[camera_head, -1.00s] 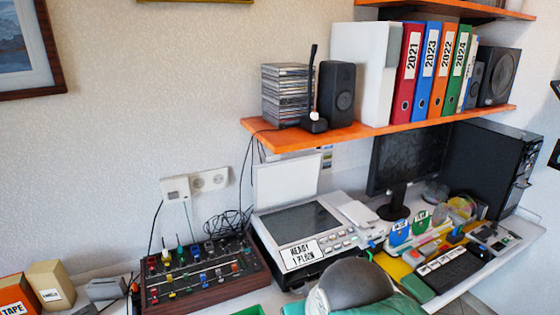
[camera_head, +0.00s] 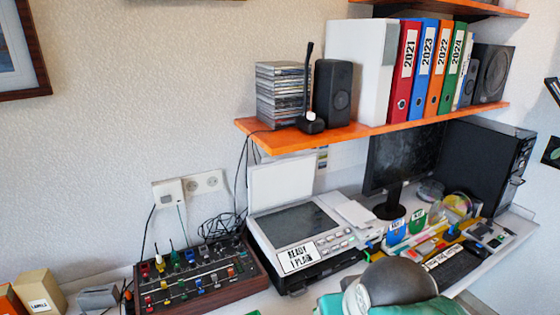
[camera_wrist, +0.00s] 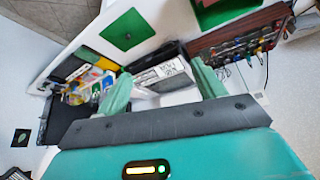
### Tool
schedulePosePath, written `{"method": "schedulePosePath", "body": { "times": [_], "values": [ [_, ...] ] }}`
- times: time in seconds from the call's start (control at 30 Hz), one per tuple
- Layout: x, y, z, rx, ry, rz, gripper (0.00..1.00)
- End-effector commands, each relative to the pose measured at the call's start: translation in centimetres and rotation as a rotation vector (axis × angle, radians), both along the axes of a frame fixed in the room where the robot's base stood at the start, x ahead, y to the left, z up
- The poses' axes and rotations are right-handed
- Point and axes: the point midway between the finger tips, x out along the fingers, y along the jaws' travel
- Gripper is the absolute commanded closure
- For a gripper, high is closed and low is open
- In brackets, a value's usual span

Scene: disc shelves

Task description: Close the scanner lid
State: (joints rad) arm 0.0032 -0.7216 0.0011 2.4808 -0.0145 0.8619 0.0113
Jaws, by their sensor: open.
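The scanner (camera_head: 305,238) stands on the desk under the orange shelf, with a dark glass bed and a "READY 1 PLAIN" label on its front. Its white lid (camera_head: 281,184) is raised nearly upright at the back, against the wall side. In the wrist view the scanner's front (camera_wrist: 160,75) shows beyond the fingers; the lid is not clear there. My gripper (camera_wrist: 161,94) is open and empty, its two green fingers wide apart, with the scanner showing between and beyond them. In the head view my arm is at the bottom, in front of the scanner; the fingers are not visible there.
A mixer panel (camera_head: 197,275) with coloured knobs sits left of the scanner. The orange shelf (camera_head: 376,128) overhangs the desk, carrying discs, speakers and binders. A monitor (camera_head: 405,158), a black computer case (camera_head: 488,168) and small desk items crowd the right side.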

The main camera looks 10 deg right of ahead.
Motion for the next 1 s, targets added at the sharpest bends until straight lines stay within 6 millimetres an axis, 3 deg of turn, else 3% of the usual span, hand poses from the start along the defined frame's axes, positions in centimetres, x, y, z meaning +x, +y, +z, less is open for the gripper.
{"method": "schedulePosePath", "body": {
  "times": [0.17,0.53,0.77,1.0],
  "values": [
    [7.0,-1.2,2.1,-0.045,-0.124,-0.027,0.31],
    [26.0,-2.8,6.0,-0.095,-0.501,-0.003,0.31],
    [36.3,-2.2,5.6,-0.051,-0.718,0.082,0.31],
    [44.6,-0.4,2.8,0.061,-0.916,0.21,0.31]
  ]
}}
